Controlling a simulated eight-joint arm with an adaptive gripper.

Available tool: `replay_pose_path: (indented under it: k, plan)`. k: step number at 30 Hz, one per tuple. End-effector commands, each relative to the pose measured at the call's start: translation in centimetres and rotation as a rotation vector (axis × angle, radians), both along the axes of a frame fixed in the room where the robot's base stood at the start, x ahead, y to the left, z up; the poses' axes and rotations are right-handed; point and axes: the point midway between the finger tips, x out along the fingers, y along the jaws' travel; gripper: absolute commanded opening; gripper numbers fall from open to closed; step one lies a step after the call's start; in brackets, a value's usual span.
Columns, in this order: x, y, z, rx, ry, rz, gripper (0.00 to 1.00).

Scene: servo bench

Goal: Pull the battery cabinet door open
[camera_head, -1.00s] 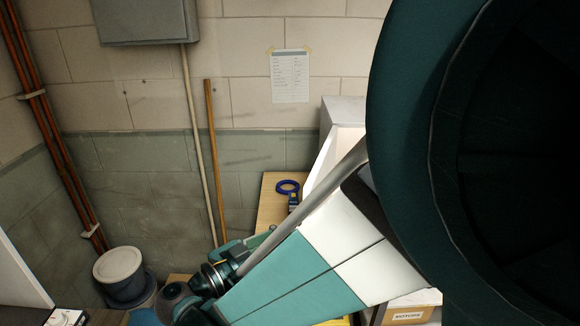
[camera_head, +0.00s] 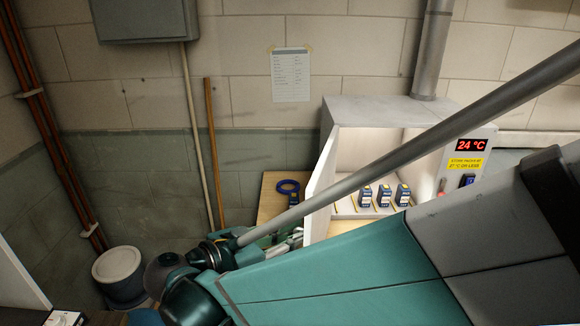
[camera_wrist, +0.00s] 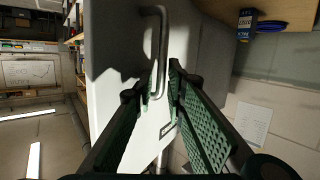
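The battery cabinet (camera_head: 365,110) is a pale box with a red 24 °C display at the back right of the head view. Its door (camera_head: 322,172) stands swung out to the left, and the lit inside shows. Blue batteries (camera_head: 384,195) stand on the cabinet floor. In the wrist view the white door (camera_wrist: 115,60) fills the middle, with a grey bar handle (camera_wrist: 163,40) on its face. My gripper (camera_wrist: 163,82) is at the lower end of the handle, its two green-padded fingers apart. Whether they touch the handle I cannot tell. My arm hides the cabinet's lower front.
A wooden shelf with a blue tape roll (camera_head: 288,187) and a battery (camera_head: 293,199) lies left of the door. A lidded bucket (camera_head: 118,272) stands on the floor at left. A wooden pole (camera_head: 210,150) leans on the wall. A sheet (camera_head: 291,75) hangs there.

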Motion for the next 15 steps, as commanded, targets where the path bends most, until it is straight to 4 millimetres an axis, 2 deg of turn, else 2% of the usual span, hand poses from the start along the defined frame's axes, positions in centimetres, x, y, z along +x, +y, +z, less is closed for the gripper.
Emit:
replay_pose_path:
  k: [1, 3, 14, 15]
  plan:
    - [1.1, 0.1, 8.7, -0.154, -0.189, 0.004, 0.13]
    - [1.1, 0.1, 9.0, -0.153, -0.19, 0.004, 0.13]
    - [1.0, 0.2, 9.2, -0.153, -0.19, 0.004, 0.13]
    - [0.0, 0.4, 1.2, 0.008, 0.015, 0.003, 0.13]
